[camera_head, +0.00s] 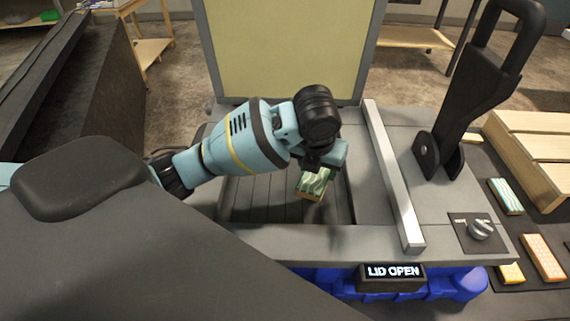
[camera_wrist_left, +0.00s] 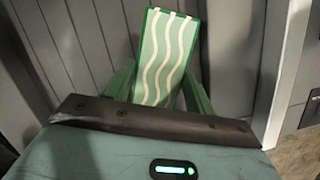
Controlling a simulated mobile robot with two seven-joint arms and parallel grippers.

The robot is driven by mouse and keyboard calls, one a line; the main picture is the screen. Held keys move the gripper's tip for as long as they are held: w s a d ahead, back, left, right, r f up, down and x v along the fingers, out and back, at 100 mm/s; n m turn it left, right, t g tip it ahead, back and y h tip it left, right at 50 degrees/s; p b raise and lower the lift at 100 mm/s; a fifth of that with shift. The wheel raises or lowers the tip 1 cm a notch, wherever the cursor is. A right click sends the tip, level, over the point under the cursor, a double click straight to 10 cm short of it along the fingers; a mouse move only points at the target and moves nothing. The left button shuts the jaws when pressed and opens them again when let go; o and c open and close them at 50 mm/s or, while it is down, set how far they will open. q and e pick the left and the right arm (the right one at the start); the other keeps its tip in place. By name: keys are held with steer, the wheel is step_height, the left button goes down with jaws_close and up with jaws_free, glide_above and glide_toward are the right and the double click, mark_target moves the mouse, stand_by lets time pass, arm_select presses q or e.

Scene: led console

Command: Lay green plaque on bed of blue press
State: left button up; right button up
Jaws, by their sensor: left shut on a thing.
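A green plaque (camera_head: 313,182) with pale wavy lines is held tilted in my left gripper (camera_head: 322,170), over the slatted grey bed (camera_head: 262,200) of the blue press (camera_head: 455,287). The plaque also shows in the left wrist view (camera_wrist_left: 166,58), upright between the two green fingers of my left gripper (camera_wrist_left: 158,88). Its lower end is hidden behind the gripper body. Whether the plaque touches the bed cannot be told. The lid (camera_head: 285,50) stands raised at the back, and the sign (camera_head: 391,277) reads "LID OPEN". My right gripper is not in view.
A light metal bar (camera_head: 393,175) runs along the right side of the bed. A black lever (camera_head: 472,100) stands upright beyond it, with a knob (camera_head: 480,229) nearer. Several other plaques, including a teal striped one (camera_head: 506,196) and an orange one (camera_head: 543,257), lie at the right by a wooden rack (camera_head: 535,150).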

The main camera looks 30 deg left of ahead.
arm_select(q)
glide_above(287, 171)
steer(key=s, duration=0.1)
steer(key=shift+f, duration=0.4)
steer(key=shift+d+f+p, duration=0.1)
steer(key=shift+f+p, duration=0.2)
steer(key=shift+f, duration=1.45)
steer(key=shift+f, duration=0.1)
steer(key=o, duration=1)
steer(key=shift+o, duration=0.2)
steer(key=v, duration=1.2)
